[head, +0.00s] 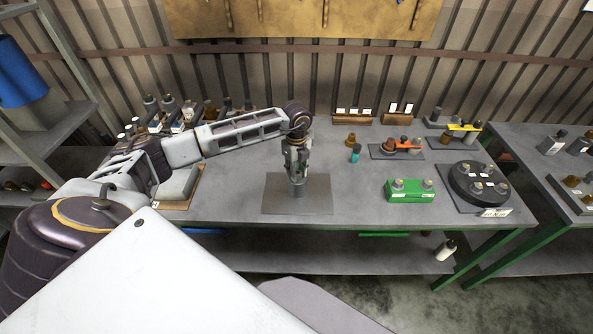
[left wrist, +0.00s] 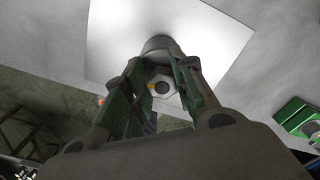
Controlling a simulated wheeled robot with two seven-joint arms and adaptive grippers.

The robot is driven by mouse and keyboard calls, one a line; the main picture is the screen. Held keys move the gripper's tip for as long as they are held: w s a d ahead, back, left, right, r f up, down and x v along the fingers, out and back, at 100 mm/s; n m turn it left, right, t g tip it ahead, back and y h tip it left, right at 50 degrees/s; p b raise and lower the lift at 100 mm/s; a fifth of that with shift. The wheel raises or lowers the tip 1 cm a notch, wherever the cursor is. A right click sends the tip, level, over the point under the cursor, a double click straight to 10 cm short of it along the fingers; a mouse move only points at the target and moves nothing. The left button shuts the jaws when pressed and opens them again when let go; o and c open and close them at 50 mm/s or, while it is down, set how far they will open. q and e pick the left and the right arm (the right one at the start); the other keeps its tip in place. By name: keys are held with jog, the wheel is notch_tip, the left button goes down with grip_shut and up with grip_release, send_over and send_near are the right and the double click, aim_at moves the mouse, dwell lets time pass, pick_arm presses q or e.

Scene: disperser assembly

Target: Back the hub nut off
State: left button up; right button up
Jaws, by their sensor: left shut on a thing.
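My left gripper (head: 297,176) points straight down over the grey square plate (head: 318,200) at the middle of the workbench. In the left wrist view its two green-sided fingers (left wrist: 163,90) are closed on the hub nut (left wrist: 163,74), a grey hexagonal piece with a dark round centre. The nut is at the top of a grey cylindrical hub (left wrist: 158,44) that stands on the pale plate (left wrist: 215,35). In the head view the fingers hide the nut, and only the lower hub (head: 297,191) shows. My right gripper is in neither view.
A green block (head: 409,196) with round knobs and a black round disc fixture (head: 478,186) stand to the right. A small teal-and-dark cylinder (head: 355,154) stands behind the plate. Several bottles and parts crowd the back left. The bench is clear between plate and green block.

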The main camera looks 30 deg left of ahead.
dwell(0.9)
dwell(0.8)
pick_arm(q)
jog(key=o, duration=1)
jog(key=shift+r, duration=6.05)
